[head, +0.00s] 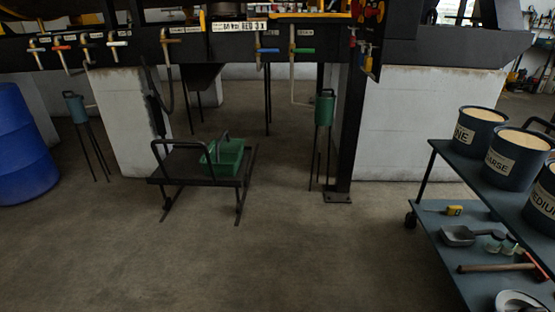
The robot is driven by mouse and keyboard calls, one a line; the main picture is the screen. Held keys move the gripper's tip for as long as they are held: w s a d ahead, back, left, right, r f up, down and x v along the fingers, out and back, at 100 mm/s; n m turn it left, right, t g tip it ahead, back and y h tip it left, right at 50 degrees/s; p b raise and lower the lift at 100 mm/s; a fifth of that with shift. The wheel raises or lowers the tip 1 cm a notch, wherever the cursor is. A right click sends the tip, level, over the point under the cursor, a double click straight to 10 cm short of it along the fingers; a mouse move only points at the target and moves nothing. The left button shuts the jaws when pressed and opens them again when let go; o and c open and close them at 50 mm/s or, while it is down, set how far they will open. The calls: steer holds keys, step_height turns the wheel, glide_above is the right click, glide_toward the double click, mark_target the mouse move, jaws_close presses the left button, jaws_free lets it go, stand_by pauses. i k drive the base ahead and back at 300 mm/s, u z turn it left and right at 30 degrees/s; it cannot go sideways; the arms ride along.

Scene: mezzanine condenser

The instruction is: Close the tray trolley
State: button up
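A low black trolley-like stand (176,166) with a hoop handle at its left stands on the floor, left of centre. A green open tray (232,160) with an upright handle rests on its right part. At the right edge is a dark blue-grey shelf trolley (440,152), partly cut off by the frame. I cannot tell which of these is the tray trolley, and no drawer or door shows clearly on either. My gripper is not in view.
The shelf trolley carries labelled buckets (479,130) on top and a scoop (459,235) and hammer (497,267) below. A blue drum (22,150) stands at left. White piers (125,120) and a black post (346,130) stand behind. The floor (250,265) in front is clear.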

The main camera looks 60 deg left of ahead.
mark_target(182, 166)
steer(key=u, duration=3.25)
steer(key=i, duration=1.15)
steer(key=u, duration=0.2)
